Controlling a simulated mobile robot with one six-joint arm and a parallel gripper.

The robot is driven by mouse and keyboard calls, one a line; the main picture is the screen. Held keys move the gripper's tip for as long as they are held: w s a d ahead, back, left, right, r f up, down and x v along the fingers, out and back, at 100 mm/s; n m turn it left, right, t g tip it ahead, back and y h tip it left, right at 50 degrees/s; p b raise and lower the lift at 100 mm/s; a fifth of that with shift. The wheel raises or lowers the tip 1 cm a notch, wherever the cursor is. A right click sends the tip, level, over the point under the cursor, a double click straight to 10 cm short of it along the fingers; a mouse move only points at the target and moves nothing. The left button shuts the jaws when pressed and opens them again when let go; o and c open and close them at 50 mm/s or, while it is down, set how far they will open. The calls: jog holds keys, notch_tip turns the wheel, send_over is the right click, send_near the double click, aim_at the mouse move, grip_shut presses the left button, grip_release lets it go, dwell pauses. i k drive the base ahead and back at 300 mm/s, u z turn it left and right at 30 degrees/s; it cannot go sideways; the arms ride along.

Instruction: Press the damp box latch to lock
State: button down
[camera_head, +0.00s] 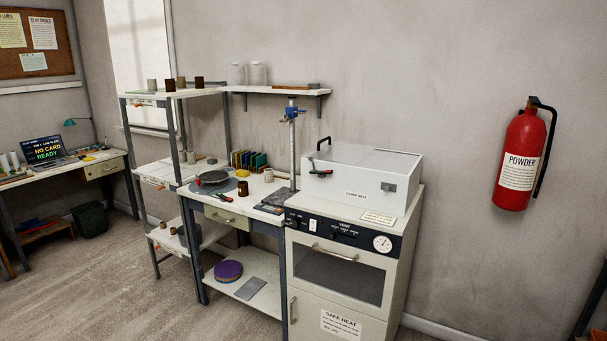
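The damp box (345,187) is a white box with a small label on its front, standing on top of the oven-like cabinet at centre right. A small grey latch (388,187) sits at the right of its front face. At this size I cannot tell whether the latch is pressed in. The pale top (375,157) of the box looks down, but I cannot tell if it is fully seated. A black handle (324,141) stands at the box's left end. My gripper is not in view.
The cabinet (340,275) has a dark window, knobs and a gauge (382,243). A workbench (227,207) with tools and pots adjoins it on the left. A red fire extinguisher (520,160) hangs on the right wall. The floor (130,290) at front left is clear.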

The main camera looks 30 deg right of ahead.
aim_at(312, 172)
jog(key=u, duration=0.2)
jog(key=i, duration=1.05)
jog(key=u, duration=0.15)
jog(key=k, duration=0.9)
jog(key=z, duration=0.2)
jog(key=i, duration=0.5)
jog(key=u, duration=0.1)
